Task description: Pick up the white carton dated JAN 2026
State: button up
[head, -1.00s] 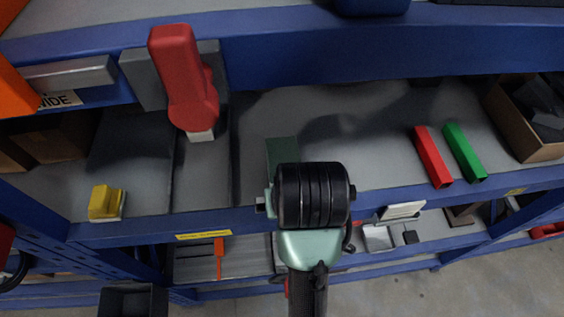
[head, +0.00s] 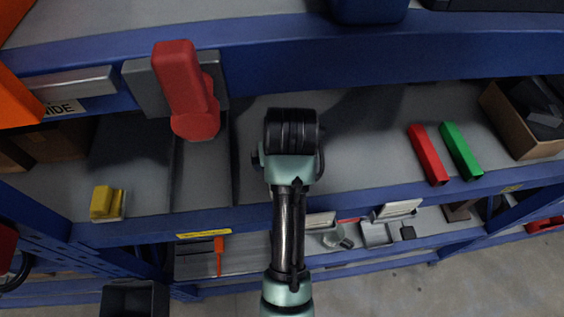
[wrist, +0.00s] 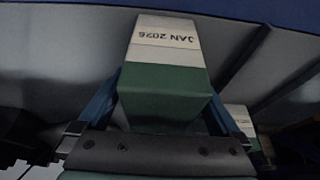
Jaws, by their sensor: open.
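The carton marked JAN 2026 (wrist: 166,42) shows in the wrist view with a white upper part, its print upside down, and a green face nearer me. My gripper (wrist: 162,100) is open, with one blue finger on each side of the green part. I cannot tell whether either finger touches it. In the head view my own arm hides the carton and the gripper. A second carton, white and green (wrist: 240,118), stands to the right, just beyond the right finger.
On the grey shelf (head: 370,130), a red bar (head: 428,154) and a green bar (head: 462,151) lie to the right, beside a cardboard box (head: 520,125). A yellow block (head: 105,203) sits at the left. A red object (head: 182,85) hangs over the shelf from above. The blue upper beam (head: 400,55) crosses behind.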

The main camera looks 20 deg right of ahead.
jog(key=shift+f, duration=0.1)
jog(key=shift+c, duration=0.2)
jog(key=shift+w, duration=0.1)
jog(key=c, duration=1.5)
jog(key=shift+r+b, duration=0.35)
jog(key=shift+r, duration=0.3)
notch_tip(320, 180, up, 2)
jog(key=shift+r+b, duration=0.15)
jog(key=shift+b, duration=0.45)
jog(key=shift+s+a+p, duration=0.65)
jog(key=shift+s+a, duration=0.15)
jog(key=shift+s, duration=2.1)
jog(key=shift+s+a+p, duration=0.65)
jog(key=shift+s+a, duration=0.2)
jog(key=shift+s, duration=2)
jog(key=shift+s+a+p, duration=0.65)
jog(key=shift+s+a, duration=0.15)
jog(key=shift+s, duration=2.1)
